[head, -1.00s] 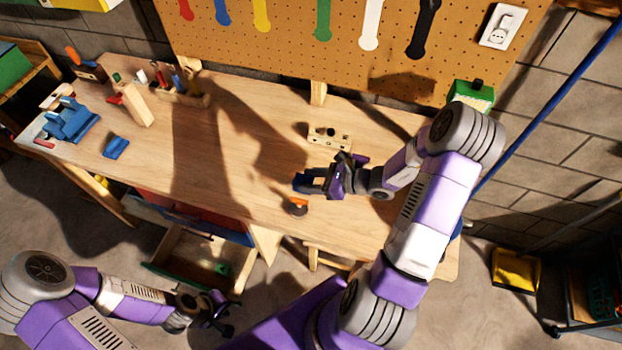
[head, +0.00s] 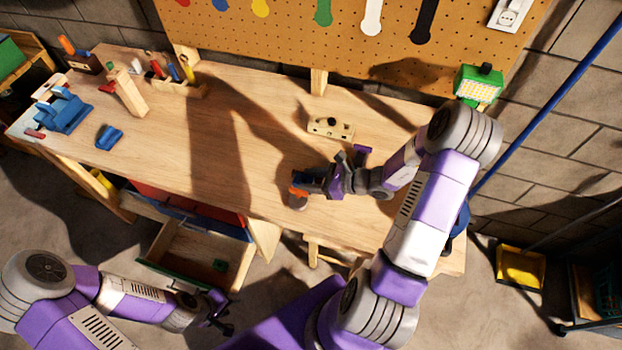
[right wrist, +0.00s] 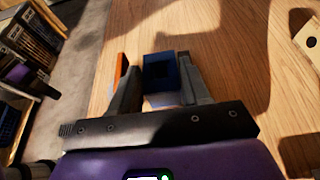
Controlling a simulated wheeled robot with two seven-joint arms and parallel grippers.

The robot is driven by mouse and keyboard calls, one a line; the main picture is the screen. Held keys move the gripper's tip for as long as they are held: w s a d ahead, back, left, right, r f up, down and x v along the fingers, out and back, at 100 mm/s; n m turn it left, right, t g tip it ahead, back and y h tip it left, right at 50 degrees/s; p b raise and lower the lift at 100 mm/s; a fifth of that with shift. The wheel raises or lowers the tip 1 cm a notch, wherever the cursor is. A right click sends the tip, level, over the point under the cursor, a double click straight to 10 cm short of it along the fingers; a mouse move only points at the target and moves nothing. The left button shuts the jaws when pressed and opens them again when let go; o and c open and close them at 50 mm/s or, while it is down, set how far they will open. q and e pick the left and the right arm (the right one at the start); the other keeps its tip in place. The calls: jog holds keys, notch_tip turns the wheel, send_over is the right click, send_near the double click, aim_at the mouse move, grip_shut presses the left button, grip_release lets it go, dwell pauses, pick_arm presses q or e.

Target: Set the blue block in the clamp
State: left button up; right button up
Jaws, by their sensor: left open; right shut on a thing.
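The blue block (right wrist: 160,75) is between the two fingers of my right gripper (right wrist: 158,85), which is shut on it. In the head view this gripper (head: 312,180) is low over the front middle of the workbench, and the block is mostly dark and hard to make out. I cannot tell whether it touches the bench top. A blue vise-like clamp (head: 64,112) stands at the bench's far left end, well away from the right gripper. My left gripper (head: 215,310) is open and empty, in front of the bench and below its top.
An orange-topped round thing (head: 298,198) is right beside the right gripper. A wooden block with holes (head: 331,127) lies behind it. A smaller blue piece (head: 109,136), an upright wooden piece (head: 129,92) and a tool rack (head: 178,86) are at the left. The middle left bench top is clear.

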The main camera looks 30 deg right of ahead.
jog(key=o, duration=1.1)
jog(key=shift+f, duration=0.1)
jog(key=shift+a, duration=0.1)
jog(key=v, duration=0.6)
jog(key=shift+s+d+r+p, duration=0.1)
jog(key=shift+d+r+p, duration=0.15)
jog(key=shift+d+p, duration=0.1)
jog(key=shift+s+d+r, duration=0.2)
jog(key=shift+s+d, duration=0.15)
jog(key=shift+d, duration=0.05)
